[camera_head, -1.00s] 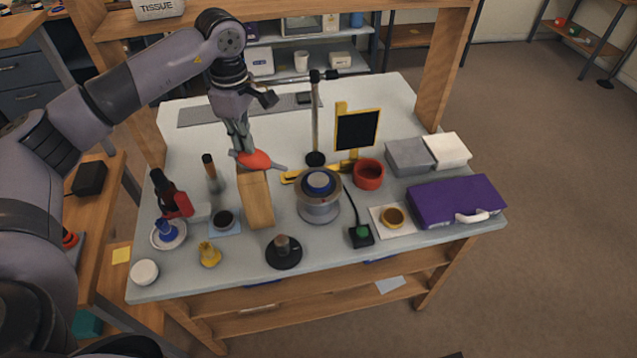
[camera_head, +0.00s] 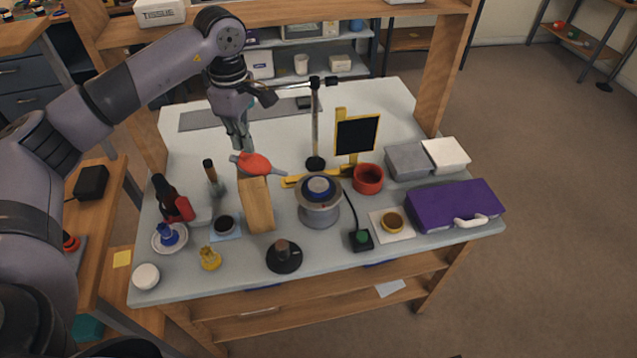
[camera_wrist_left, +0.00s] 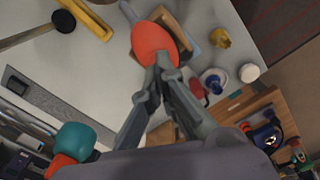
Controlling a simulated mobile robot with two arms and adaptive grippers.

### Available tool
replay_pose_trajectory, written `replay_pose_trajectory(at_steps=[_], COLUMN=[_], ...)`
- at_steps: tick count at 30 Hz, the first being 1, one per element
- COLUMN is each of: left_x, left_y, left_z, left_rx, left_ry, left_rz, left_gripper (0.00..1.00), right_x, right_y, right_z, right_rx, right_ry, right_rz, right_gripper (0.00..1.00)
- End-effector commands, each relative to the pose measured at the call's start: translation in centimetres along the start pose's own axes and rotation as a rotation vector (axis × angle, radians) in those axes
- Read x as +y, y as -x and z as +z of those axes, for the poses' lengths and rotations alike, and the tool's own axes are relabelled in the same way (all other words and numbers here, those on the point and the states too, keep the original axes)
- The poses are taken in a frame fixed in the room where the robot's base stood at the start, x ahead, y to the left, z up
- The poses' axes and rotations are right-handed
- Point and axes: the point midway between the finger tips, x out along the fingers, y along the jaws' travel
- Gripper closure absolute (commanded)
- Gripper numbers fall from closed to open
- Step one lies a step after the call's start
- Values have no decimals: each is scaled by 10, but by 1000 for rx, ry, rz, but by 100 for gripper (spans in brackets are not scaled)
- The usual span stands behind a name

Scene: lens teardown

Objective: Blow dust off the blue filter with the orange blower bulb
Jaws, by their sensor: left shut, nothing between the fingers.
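The orange blower bulb (camera_head: 255,163), with a grey nozzle pointing right, lies on top of a wooden block (camera_head: 257,203). A blue disc, apparently the blue filter (camera_head: 319,186), sits on a round grey stand (camera_head: 320,213) to the right of the block. My left gripper (camera_head: 243,146) is shut and empty, its fingertips right behind and above the bulb. In the left wrist view the fingertips (camera_wrist_left: 162,70) overlap the edge of the bulb (camera_wrist_left: 152,40); I cannot tell whether they touch it. Dust on the filter is too small to see. My right gripper is not in view.
A lamp post (camera_head: 315,125) and a yellow-framed black panel (camera_head: 357,135) stand behind the stand. A red ring-shaped cup (camera_head: 368,179), a green-button box (camera_head: 361,239) and a purple case (camera_head: 455,205) lie to the right. Bottles and small parts crowd the left.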

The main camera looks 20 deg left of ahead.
Motion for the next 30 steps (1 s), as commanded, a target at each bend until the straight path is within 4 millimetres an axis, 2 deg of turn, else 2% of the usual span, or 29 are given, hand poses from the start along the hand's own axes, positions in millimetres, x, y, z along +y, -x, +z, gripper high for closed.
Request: replay_pose_trajectory(at_steps=[17,30], left_x=[0,0], left_y=[4,45], left_z=[0,0], left_rx=[0,-1], left_ry=[0,0], left_rz=[2,2], left_gripper=[100,100], right_x=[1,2], right_y=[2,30], right_z=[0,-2], right_rx=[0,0], right_ry=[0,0], right_rz=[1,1], right_gripper=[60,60])
